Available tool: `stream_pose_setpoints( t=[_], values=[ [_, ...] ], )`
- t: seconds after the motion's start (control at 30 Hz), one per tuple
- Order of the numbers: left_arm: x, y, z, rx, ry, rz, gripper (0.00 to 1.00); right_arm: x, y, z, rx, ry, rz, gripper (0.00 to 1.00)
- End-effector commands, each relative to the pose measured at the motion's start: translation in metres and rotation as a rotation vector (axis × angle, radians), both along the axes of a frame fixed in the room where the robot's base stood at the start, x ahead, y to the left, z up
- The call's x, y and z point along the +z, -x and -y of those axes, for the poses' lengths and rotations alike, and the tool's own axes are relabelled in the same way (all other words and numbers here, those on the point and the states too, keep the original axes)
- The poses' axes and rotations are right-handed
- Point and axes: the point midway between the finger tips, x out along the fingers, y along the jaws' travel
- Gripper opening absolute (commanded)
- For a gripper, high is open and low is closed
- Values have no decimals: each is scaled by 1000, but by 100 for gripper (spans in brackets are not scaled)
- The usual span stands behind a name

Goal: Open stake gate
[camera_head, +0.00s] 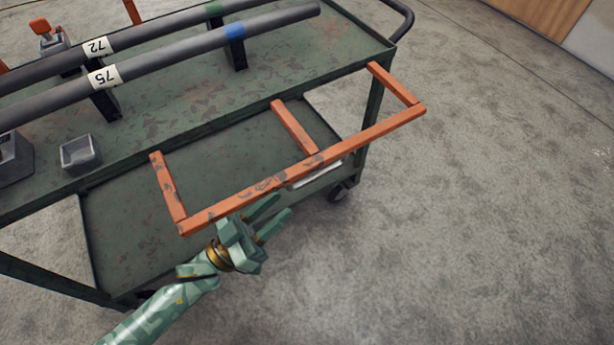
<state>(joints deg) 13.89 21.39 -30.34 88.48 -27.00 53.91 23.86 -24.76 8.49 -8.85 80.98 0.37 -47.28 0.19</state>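The orange stake gate (345,139) is a chipped metal frame at the near long side of the green cart. Its long bar stands out from the cart's edge, and three short bars run from it back toward that edge. My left gripper (283,205) is just below the long bar in the picture, left of its middle. Its two fingers point up and right with a gap between them, and nothing shows between them. I cannot tell whether it touches the bar. My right gripper is not in view.
Two dark pipes, tagged 72 and 75 (104,76), lie on supports on the cart top (190,108). A small grey box (80,154) sits near the cart's edge. A lower shelf (130,225) lies beneath. Open concrete floor (450,230) is at the right.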

Motion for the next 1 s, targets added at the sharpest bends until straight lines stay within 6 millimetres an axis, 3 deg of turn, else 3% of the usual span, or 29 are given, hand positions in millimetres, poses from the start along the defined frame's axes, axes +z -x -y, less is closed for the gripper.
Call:
stream_pose_setpoints(
  t=[0.3, 0.5, 0.77, 0.9, 1.0],
  values=[
    [26, -41, 49, 2, 1, 1, 33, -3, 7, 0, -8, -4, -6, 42],
    [31, -50, 60, 2, -1, -1, 33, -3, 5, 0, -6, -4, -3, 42],
    [32, -51, 61, 2, -1, -2, 33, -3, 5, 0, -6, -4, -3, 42],
    [32, -51, 61, 2, -1, -1, 0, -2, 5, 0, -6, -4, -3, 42],
    [32, -51, 61, 3, -2, -2, 0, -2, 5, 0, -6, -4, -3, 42]
  ],
)
